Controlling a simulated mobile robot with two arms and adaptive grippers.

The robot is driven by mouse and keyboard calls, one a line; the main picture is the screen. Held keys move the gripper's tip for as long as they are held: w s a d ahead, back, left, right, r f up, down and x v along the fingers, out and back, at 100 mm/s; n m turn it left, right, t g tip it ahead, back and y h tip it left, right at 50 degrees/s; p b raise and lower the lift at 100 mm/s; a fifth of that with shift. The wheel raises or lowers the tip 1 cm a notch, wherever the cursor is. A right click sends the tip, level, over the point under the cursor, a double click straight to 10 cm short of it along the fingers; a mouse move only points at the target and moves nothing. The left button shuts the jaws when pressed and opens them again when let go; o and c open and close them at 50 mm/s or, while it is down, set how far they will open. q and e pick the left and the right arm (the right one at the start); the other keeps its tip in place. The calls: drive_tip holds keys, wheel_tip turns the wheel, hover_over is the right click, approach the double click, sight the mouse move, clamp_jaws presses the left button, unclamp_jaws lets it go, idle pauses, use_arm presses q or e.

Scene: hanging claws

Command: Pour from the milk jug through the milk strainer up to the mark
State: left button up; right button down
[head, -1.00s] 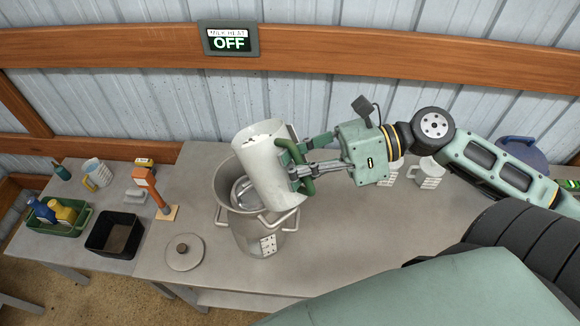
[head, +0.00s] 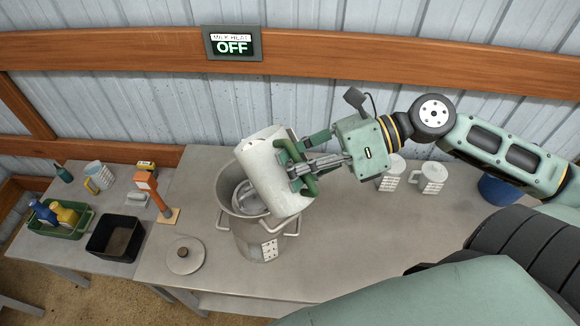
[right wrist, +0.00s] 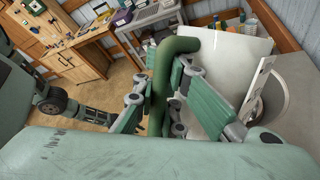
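The milk jug (head: 270,172) is a white cylinder with a green handle. It hangs tilted well over to the left above a metal pail (head: 252,242). A metal bowl-like piece, apparently the milk strainer (head: 243,196), shows in the pail's mouth, partly hidden by the jug. My right gripper (head: 303,168) is shut on the jug's handle; the green handle (right wrist: 162,95) shows between its fingers in the right wrist view. No milk stream or level mark shows. What looks like my left gripper (right wrist: 80,112) appears small in the right wrist view, its opening unclear.
A round lid (head: 184,256) lies left of the pail. Two white mugs (head: 432,178) and a blue container (head: 502,190) stand at the right. A black bin (head: 115,238) and a green tray (head: 62,224) are on the left table. The wall display (head: 232,43) reads OFF.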

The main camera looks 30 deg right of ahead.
drive_tip(key=shift+w+a+r+m+g+h, duration=0.15)
drive_tip(key=shift+w+r+m+g+h, duration=0.15)
drive_tip(key=shift+w+m+g+h, duration=0.15)
idle(2.0)
drive_tip(key=shift+w+a+m+g, duration=0.1)
drive_tip(key=shift+w+m+g, duration=0.15)
drive_tip(key=shift+w+g, duration=0.1)
drive_tip(key=shift+w+f+b, duration=0.1)
drive_tip(key=shift+w+b, duration=0.1)
drive_tip(key=shift+b, duration=3.05)
idle(1.9)
